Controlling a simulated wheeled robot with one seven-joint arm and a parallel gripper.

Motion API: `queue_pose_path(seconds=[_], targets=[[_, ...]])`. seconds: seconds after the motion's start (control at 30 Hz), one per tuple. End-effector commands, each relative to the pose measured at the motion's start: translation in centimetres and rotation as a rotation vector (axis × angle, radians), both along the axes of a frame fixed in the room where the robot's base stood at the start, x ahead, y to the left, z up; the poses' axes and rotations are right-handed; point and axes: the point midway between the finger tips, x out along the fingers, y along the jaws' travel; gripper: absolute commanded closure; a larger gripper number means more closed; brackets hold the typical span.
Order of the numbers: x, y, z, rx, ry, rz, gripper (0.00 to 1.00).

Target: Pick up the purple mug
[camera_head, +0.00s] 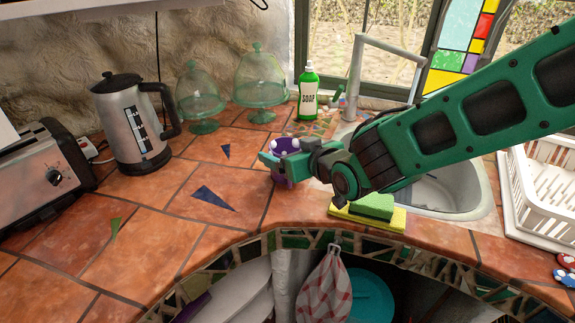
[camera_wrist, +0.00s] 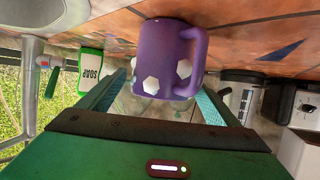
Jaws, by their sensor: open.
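The purple mug (camera_wrist: 163,50) has white hexagon spots and a handle on the right in the wrist view, where the counter appears at the top. In the head view the mug (camera_head: 282,181) stands on the tiled counter, partly hidden by my gripper (camera_head: 279,159). My gripper is open. In the wrist view its two fingers (camera_wrist: 162,88) point toward the mug, one on each side of its lower pictured part. I cannot tell whether either finger touches it.
A green soap bottle (camera_head: 308,92) and glass domes (camera_head: 262,78) stand behind the mug. The sink (camera_head: 450,188), a sponge (camera_head: 372,207) and a white dish rack (camera_head: 545,190) are to the right. A kettle (camera_head: 128,125) and toaster (camera_head: 40,170) are left.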

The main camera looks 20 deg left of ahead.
Motion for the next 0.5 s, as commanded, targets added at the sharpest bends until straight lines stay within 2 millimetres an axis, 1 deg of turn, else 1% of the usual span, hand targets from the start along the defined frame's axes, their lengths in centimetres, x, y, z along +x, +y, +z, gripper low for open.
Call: queue_pose_path(seconds=[0.13,0.17,0.2,0.37,0.4,0.5], targets=[[-0.01,-0.01,0.0,0.0,0.0,0.0,0.15],[-0.01,-0.01,0.01,0.0,0.0,0.0,0.18],[-0.02,-0.02,0.0,0.0,0.0,0.0,0.27],[-0.02,-0.03,-0.01,0.0,0.0,0.0,0.65],[-0.02,-0.03,-0.01,-0.001,0.001,0.0,0.67],[0.0,-0.02,0.05,0.001,-0.001,0.0,0.67]])
